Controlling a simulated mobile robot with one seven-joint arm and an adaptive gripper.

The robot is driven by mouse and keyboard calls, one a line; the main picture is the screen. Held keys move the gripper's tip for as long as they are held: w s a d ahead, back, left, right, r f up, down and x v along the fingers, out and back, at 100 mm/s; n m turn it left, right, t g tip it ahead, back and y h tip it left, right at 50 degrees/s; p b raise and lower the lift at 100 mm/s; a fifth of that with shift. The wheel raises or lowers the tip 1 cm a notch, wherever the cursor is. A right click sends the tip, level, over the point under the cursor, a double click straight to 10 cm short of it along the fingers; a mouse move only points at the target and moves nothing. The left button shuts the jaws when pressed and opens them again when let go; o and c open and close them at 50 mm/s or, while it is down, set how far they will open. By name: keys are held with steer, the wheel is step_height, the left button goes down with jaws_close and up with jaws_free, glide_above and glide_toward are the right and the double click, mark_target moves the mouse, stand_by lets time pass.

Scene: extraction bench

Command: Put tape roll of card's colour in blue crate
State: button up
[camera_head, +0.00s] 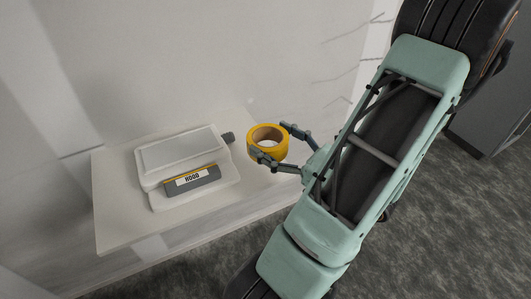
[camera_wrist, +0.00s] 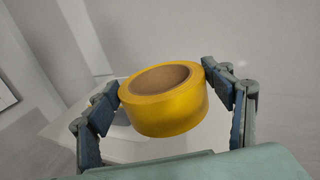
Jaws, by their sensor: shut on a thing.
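A yellow tape roll (camera_head: 267,143) with a brown core is held between the two fingers of my gripper (camera_head: 271,145). It also fills the middle of the wrist view (camera_wrist: 164,101), with a finger of my gripper (camera_wrist: 164,97) against each side. The roll appears raised above the white bench (camera_head: 118,213), near its right end; the exact height is hard to tell. No blue crate and no coloured card show in either view.
A pale wall stands behind. A dark grey cabinet (camera_head: 496,110) stands at the far right on grey carpet (camera_head: 440,220).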

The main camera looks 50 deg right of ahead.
steer(key=w+d+f, duration=0.1)
steer(key=f, duration=0.1)
steer(key=w+d+f, duration=0.1)
steer(key=w+f, duration=0.1)
steer(key=w+d+f, duration=0.1)
steer(key=w+f, duration=0.1)
steer(key=shift+b, duration=0.4)
steer(key=f, duration=0.3)
steer(key=shift+w+d, duration=0.2)
steer(key=shift+w, duration=0.1)
steer(key=shift+f+b, duration=0.3)
steer(key=shift+f, duration=0.25)
steer(key=o, duration=1.2)
steer(key=shift+o, duration=0.2)
steer(key=shift+r, duration=0.15)
